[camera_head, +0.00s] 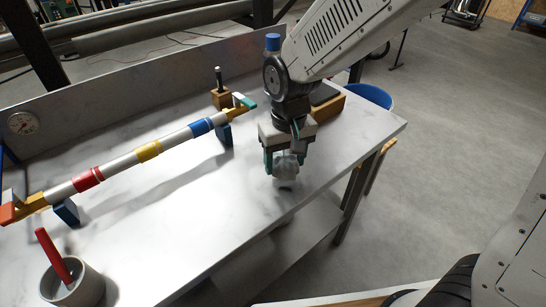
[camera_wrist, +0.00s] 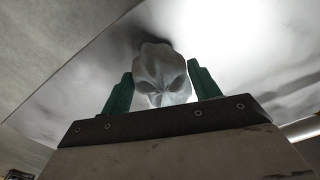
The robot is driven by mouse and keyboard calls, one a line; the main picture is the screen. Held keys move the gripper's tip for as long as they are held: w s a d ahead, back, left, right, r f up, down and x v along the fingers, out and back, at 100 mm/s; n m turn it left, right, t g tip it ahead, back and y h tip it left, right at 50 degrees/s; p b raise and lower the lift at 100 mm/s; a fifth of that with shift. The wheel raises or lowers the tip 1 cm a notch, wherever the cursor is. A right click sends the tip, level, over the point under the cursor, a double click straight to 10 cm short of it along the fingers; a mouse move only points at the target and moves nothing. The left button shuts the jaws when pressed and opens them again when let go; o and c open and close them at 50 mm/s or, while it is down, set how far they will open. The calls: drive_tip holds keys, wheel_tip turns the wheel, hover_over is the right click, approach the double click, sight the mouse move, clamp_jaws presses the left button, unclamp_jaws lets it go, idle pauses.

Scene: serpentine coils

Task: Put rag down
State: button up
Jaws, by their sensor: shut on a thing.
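A crumpled grey-white rag (camera_head: 286,167) is held between the green fingers of my gripper (camera_head: 283,162), near the right part of the white table (camera_head: 190,225). The wrist view shows the bunched rag (camera_wrist: 160,76) between the two green fingers of my gripper (camera_wrist: 161,88). The rag hangs just under the fingertips, low over the tabletop. I cannot tell whether its lower end touches the table.
A long tube with red, yellow and blue bands (camera_head: 148,152) lies on blue supports to the left. A grey cup with a red stick (camera_head: 72,285) stands at the front left. A wooden block with a black-handled tool (camera_head: 221,98) is behind. The table between cup and gripper is clear.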

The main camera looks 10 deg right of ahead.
sight(279, 166)
drive_tip(key=shift+w+a+f, duration=0.1)
drive_tip(key=shift+w+a, duration=0.4)
drive_tip(key=shift+w, duration=0.25)
drive_tip(key=shift+f, duration=1.75)
drive_tip(key=shift+f, duration=0.1)
drive_tip(key=o, duration=0.9)
drive_tip(key=shift+o, duration=0.2)
drive_tip(key=r, duration=1.2)
drive_tip(key=shift+d+r, duration=0.15)
drive_tip(key=shift+d, duration=0.05)
